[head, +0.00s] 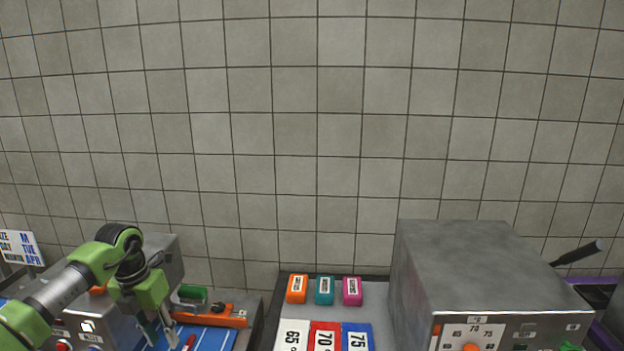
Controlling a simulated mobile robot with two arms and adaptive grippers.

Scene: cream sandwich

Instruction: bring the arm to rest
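My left arm comes in from the left edge, and its green wrist points down. My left gripper (161,338) hangs over the blue surface (212,341) at the lower left. Its two grey fingers look apart, with no object seen between them. The fingertips are close to the lower picture edge. My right gripper is not in view.
A grey metal box (172,262) stands behind my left arm. An orange-handled tool (212,319) lies beside the gripper. Orange (297,289), teal (325,291) and pink (352,292) blocks sit on a grey tray (377,300). A large metal machine (475,265) stands right.

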